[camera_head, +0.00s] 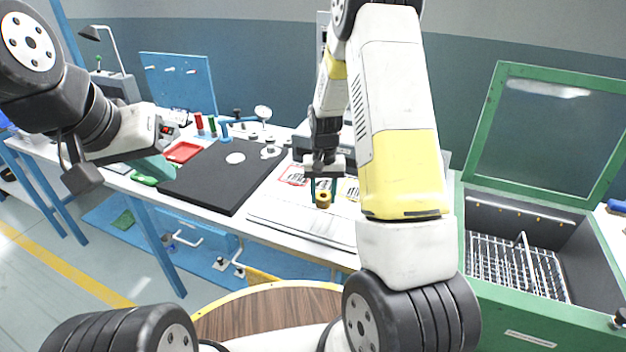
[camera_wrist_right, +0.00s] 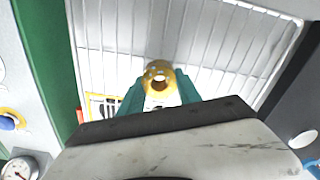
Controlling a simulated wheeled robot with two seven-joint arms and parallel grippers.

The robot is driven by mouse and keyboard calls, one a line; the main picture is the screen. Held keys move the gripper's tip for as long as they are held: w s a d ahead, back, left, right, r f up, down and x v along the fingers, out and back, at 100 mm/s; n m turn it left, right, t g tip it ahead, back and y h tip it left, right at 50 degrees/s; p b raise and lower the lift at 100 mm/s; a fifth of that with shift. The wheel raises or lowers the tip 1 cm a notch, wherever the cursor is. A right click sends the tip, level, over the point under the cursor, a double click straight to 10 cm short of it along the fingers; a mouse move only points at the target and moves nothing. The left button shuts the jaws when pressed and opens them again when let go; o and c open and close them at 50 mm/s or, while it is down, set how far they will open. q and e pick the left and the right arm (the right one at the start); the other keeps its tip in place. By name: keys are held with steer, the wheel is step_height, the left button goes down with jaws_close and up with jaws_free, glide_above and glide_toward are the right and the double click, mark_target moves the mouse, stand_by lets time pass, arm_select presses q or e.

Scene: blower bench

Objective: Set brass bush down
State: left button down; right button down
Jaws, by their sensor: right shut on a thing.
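The brass bush (camera_head: 323,200) is a small gold-coloured ring with a hole through it. My right gripper (camera_head: 322,191) points down over the white part of the bench and is shut on the bush. In the right wrist view the bush (camera_wrist_right: 158,75) sits between the tips of the two teal fingers of the right gripper (camera_wrist_right: 159,84), its hole facing the camera. Whether the bush touches the surface below cannot be told. My left gripper (camera_head: 152,167) is at the left near the black mat, seen side-on, its jaw opening unclear.
A black mat (camera_head: 215,178) lies left of the right gripper, with a red tray (camera_head: 183,152) beyond its left end. A green open-lidded box (camera_head: 483,207) with a wire basket (camera_head: 512,266) stands at the right.

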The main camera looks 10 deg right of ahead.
steer(key=shift+f, duration=0.1)
steer(key=c, duration=0.8)
jaws_free()
steer(key=shift+c, duration=0.2)
step_height(320, 180, up, 12)
steer(key=s+a+r+n+t+y, duration=0.1)
steer(key=s+a+r+t+y, duration=0.15)
steer(key=s+r, duration=1)
steer(key=s+r+n+t, duration=0.2)
steer(key=s+r, duration=0.4)
steer(key=s, duration=0.5)
steer(key=shift+s+a+t, duration=0.25)
steer(key=shift+a+t, duration=0.15)
steer(key=shift+t, duration=0.45)
